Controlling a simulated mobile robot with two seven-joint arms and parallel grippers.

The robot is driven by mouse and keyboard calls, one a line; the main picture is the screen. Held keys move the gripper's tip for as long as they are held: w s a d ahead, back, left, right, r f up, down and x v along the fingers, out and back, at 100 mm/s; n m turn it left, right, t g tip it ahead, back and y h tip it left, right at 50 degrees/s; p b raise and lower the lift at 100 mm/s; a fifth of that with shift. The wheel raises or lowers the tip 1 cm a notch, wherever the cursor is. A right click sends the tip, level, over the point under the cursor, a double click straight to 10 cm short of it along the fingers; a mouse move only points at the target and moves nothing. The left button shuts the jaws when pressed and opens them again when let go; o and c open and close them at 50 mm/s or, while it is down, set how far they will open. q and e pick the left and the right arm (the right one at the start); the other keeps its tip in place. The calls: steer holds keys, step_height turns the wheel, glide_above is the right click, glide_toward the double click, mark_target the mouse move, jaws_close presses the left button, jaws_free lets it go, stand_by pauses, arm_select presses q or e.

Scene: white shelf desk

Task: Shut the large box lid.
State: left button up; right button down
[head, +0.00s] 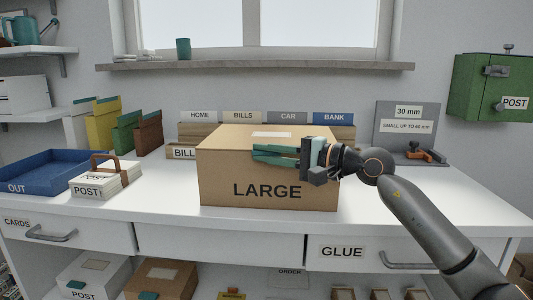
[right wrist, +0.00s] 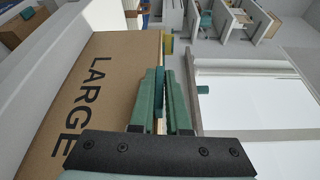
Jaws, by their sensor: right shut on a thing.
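The large box (head: 225,180) is brown cardboard marked LARGE and stands on the white desk. Its lid (head: 235,136), with a pale label, lies across the top and looks down or nearly down; I cannot tell whether a small gap is left. My right gripper (head: 256,153) reaches in from the right along the upper front edge, its green fingers pointing left. In the right wrist view the fingers (right wrist: 160,72) are closed along the edge of the box front (right wrist: 85,65), with a thin teal piece between them, which seems to be the lid's tab. My left gripper is not in view.
A blue OUT tray (head: 50,178) and a POST stack (head: 105,183) lie to the left. Labelled files (head: 240,117) stand behind the box. A grey gauge stand (head: 408,125) is at the back right.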

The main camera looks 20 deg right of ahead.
steer(key=shift+f, duration=0.45)
steer(key=c, duration=1)
jaws_free()
steer(key=shift+o, duration=0.4)
steer(key=shift+r, duration=0.1)
steer(key=shift+d+r, duration=0.1)
steer(key=shift+d, duration=0.05)
steer(key=shift+s+d, duration=0.25)
steer(key=shift+s, duration=0.05)
steer(key=v, duration=1.1)
steer(key=shift+s+b, duration=0.25)
steer(key=shift+b, duration=0.15)
steer(key=shift+d, duration=0.1)
